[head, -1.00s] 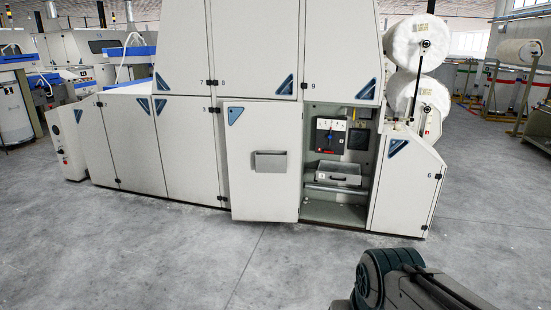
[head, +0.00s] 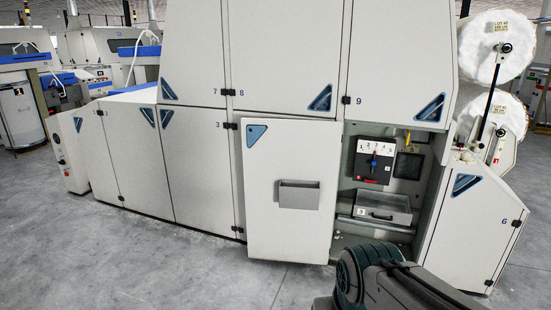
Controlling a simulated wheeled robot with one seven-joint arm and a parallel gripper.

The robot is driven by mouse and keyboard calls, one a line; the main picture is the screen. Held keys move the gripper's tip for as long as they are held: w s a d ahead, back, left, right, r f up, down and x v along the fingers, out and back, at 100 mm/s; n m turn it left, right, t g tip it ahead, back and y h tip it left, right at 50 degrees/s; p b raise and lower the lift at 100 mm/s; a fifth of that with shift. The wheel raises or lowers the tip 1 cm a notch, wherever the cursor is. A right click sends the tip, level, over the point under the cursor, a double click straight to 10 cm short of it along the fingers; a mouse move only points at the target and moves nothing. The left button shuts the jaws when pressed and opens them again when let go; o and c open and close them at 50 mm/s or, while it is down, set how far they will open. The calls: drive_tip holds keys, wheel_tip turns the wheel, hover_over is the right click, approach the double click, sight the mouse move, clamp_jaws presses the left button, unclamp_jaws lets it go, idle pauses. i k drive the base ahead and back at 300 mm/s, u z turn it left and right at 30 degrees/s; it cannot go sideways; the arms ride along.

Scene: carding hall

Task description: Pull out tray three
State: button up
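A grey metal tray (head: 384,206) sits low inside the open compartment of the large cream machine, below the control panel. It has a handle on its front and a small white label that seems to read 3. The tray looks pushed in on its shelf. Part of my dark arm shows at the bottom right, in front of the compartment's lower part, and hides some of it. My gripper is not in view.
The compartment door (head: 289,190) stands open to the left, with a grey pocket (head: 299,195) on it. A control panel (head: 375,160) with a dial and a dark screen (head: 408,165) is above the tray. Closed panel 6 (head: 470,235) is to the right. Grey floor (head: 130,265) is clear in front.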

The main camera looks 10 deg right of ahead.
sight(383, 205)
drive_tip(key=z, duration=0.15)
drive_tip(key=i, duration=1.65)
drive_tip(key=z, duration=0.8)
drive_tip(key=i, duration=1.65)
drive_tip(key=z, duration=0.5)
